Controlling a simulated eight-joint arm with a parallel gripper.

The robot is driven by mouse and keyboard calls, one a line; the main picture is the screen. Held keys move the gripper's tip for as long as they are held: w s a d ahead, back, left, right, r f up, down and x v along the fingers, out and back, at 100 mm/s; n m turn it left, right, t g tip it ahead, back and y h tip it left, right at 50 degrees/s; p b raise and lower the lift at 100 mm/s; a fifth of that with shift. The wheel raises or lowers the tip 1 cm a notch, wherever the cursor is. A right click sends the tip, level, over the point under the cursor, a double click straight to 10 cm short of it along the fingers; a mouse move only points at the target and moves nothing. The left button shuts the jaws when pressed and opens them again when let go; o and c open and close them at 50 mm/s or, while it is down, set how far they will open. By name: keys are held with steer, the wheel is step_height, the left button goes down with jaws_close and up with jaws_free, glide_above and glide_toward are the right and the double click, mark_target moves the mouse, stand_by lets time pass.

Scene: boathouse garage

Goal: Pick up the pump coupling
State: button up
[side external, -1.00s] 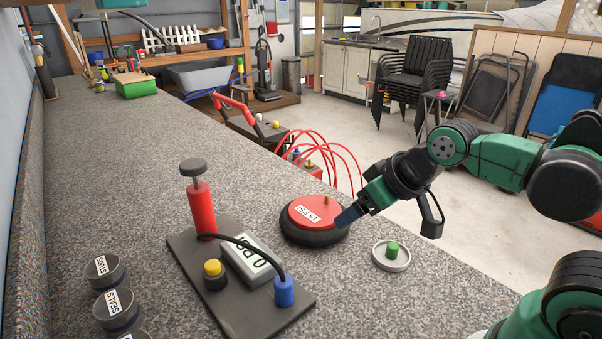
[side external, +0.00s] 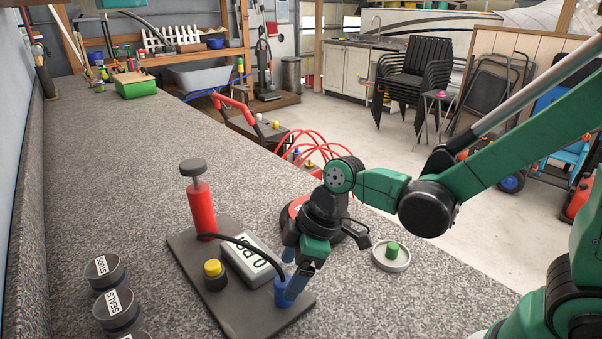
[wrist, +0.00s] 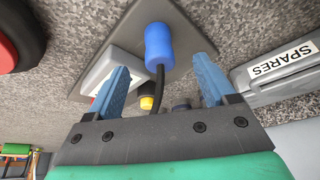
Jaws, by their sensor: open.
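The pump coupling looks to be the blue cylinder (side external: 283,290) at the end of the black hose (side external: 243,245). It is upright at the near right of the dark pump board (side external: 235,311). In the wrist view the blue cylinder (wrist: 158,46) shows between and beyond the two blue fingers. My gripper (side external: 291,284) is open and points down at the coupling, with a finger partly in front of it in the side view. The fingers (wrist: 160,66) look clear of it on both sides. I cannot tell whether either finger touches it.
The board also bears a red hand pump (side external: 202,212), a grey gauge box (side external: 247,262) and a yellow-topped knob (side external: 213,272). A green cap (side external: 392,248) sits in a white dish. A case labelled SPARES (wrist: 280,66) is at right in the wrist view. Labelled tins (side external: 120,310) stand left.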

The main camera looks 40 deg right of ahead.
mark_target(286, 280)
steer(key=shift+x, duration=1.75)
jaws_close()
